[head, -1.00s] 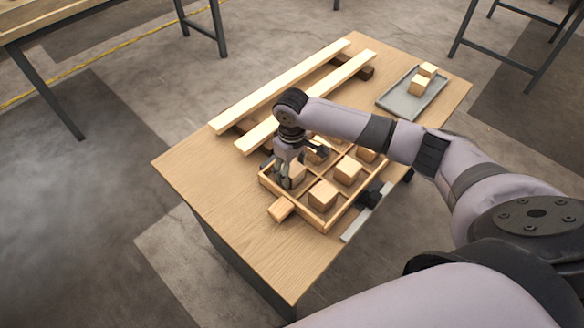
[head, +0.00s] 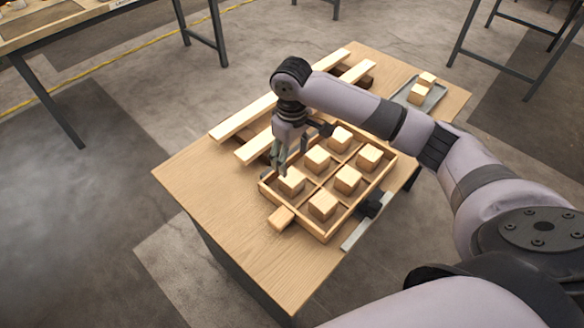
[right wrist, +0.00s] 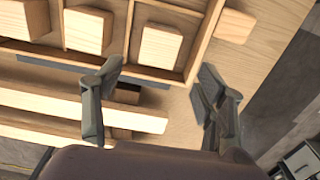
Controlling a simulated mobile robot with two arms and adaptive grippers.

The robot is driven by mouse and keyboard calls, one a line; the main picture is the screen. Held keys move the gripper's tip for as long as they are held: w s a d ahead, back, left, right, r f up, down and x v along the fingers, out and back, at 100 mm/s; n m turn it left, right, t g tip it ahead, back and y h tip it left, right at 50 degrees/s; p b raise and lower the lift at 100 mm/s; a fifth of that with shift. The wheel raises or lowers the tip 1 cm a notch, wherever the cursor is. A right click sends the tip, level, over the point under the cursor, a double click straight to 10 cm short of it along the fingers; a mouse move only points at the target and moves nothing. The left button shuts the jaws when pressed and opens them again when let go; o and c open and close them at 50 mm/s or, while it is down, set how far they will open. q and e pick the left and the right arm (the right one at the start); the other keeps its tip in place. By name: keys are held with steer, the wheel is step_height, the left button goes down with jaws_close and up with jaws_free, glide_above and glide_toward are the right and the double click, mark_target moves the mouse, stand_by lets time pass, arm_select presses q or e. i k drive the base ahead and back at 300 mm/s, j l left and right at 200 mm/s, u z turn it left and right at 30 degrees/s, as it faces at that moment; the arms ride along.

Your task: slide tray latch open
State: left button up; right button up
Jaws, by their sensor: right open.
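A wooden tray (head: 328,232) with dividers sits on the table and holds several wooden cubes, one per compartment. A wooden piece (head: 281,217) sticks out at its near left side. A dark block (head: 372,204) sits on a grey metal strip (head: 356,236) along the tray's right side; I cannot tell which part is the latch. My right gripper (head: 281,166) is open and empty above the tray's left corner, near a cube (head: 291,181). In the right wrist view, the open fingers (right wrist: 160,70) are beside the tray wall (right wrist: 204,35). My left gripper is out of view.
Two long pale slats (head: 245,117) rest on dark supports behind the tray. A grey shallow tray (head: 432,98) with wooden blocks stands at the table's far right. The wooden table's front left (head: 215,195) is clear.

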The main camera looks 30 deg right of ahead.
mark_target(370, 209)
steer(key=z, duration=1.1)
